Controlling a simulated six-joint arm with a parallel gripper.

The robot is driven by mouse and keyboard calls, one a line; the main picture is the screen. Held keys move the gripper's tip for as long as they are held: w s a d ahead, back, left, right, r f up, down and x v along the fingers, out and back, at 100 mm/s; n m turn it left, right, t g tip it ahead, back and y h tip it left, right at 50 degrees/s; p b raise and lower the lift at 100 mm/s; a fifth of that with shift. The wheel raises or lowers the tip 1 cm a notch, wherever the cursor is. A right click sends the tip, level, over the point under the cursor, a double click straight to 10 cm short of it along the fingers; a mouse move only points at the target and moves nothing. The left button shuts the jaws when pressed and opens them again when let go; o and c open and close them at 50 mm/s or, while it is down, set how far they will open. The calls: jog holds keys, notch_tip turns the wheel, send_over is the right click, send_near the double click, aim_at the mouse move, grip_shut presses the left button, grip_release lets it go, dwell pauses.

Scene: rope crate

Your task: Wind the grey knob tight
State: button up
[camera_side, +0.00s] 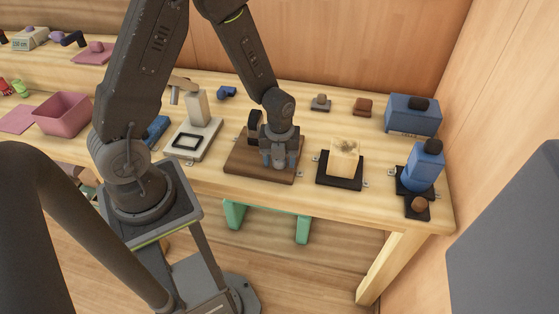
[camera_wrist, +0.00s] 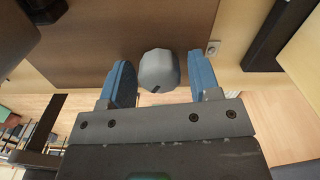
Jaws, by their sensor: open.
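The grey knob (camera_wrist: 160,70) is a rounded, faceted piece with a small dark mark on its near side. It is in the wrist view, at the edge of a brown board (camera_wrist: 85,40). My gripper (camera_wrist: 161,64) is open, with one blue finger on each side of the knob and a gap on both sides. In the side view my gripper (camera_side: 281,160) points down at the right part of the brown board (camera_side: 243,162). The knob is hidden behind the fingers there. A dark upright block (camera_side: 254,124) stands at the board's back.
On the right, a black base with a pale block (camera_side: 344,155) and a blue block (camera_side: 424,170) stand on the table. On the left is a pale plate with a black square frame (camera_side: 187,142). A pink bin (camera_side: 62,113) is farther left. Bare table (camera_side: 340,115) lies behind the pale block.

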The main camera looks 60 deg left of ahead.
jog(key=shift+r, duration=2.5)
jog(key=shift+r, duration=0.15)
jog(key=s+d+r+n+t, duration=0.2)
jog(key=s+r+n, duration=0.4)
jog(key=r+n, duration=0.5)
jog(key=s+d+r+n+t, duration=0.3)
jog(key=s+r+n, duration=0.3)
jog(key=r+n, duration=0.5)
jog(key=shift+s+d+r+n+t, duration=0.15)
jog(key=shift+s+n+t, duration=0.15)
jog(key=shift+n, duration=1.3)
